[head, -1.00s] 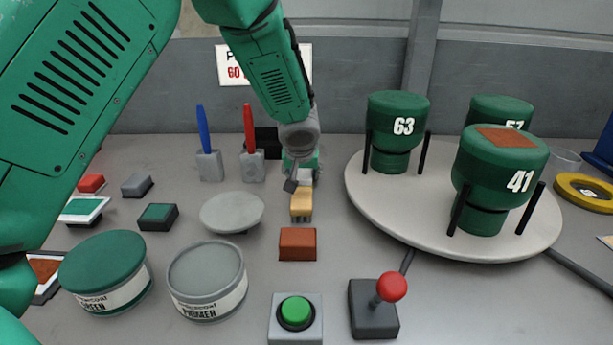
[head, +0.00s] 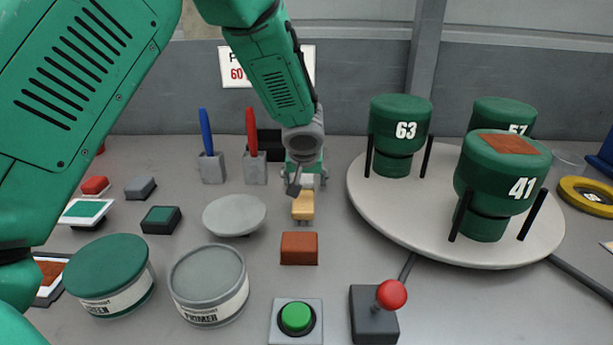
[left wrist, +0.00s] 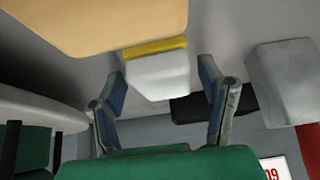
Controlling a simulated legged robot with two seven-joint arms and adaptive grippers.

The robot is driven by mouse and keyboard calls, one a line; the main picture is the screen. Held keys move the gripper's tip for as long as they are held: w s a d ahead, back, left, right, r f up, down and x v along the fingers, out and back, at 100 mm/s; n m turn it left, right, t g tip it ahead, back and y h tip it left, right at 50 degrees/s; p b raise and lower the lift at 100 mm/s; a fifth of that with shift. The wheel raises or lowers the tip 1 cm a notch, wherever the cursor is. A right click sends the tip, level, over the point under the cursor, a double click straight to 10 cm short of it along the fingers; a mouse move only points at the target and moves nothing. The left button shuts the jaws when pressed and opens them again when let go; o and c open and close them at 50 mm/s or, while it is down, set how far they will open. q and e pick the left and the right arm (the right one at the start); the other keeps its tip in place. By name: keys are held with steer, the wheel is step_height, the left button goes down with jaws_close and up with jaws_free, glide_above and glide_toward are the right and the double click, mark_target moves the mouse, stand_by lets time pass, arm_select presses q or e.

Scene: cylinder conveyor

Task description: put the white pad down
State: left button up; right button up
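The white pad (left wrist: 158,74) shows in the left wrist view as a small white block with a yellow strip along one side. It lies between the two fingers of my left gripper (left wrist: 163,85). The fingers stand apart on both sides, and a narrow gap shows beside the pad. In the head view my left gripper (head: 301,183) points down at the table's middle, just behind a tan-yellow block (head: 303,207); the pad is mostly hidden there. The tan block (left wrist: 105,22) fills the top of the wrist view. Whether the pad rests fully on the table is unclear. My right gripper is not in view.
A round turntable (head: 410,225) with green numbered cylinders stands to the right. A red-brown block (head: 299,248), green button (head: 296,318) and red-knobbed joystick (head: 376,310) are in front. A grey disc (head: 234,214), paint cans (head: 208,285) and marker holders (head: 255,168) are to the left.

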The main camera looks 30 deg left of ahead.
arm_select(q)
steer(key=a+p+v, duration=0.1)
steer(key=p+v, duration=0.1)
steer(key=v, duration=1.1)
steer(key=shift+r, duration=0.6)
steer(key=shift+w, duration=0.15)
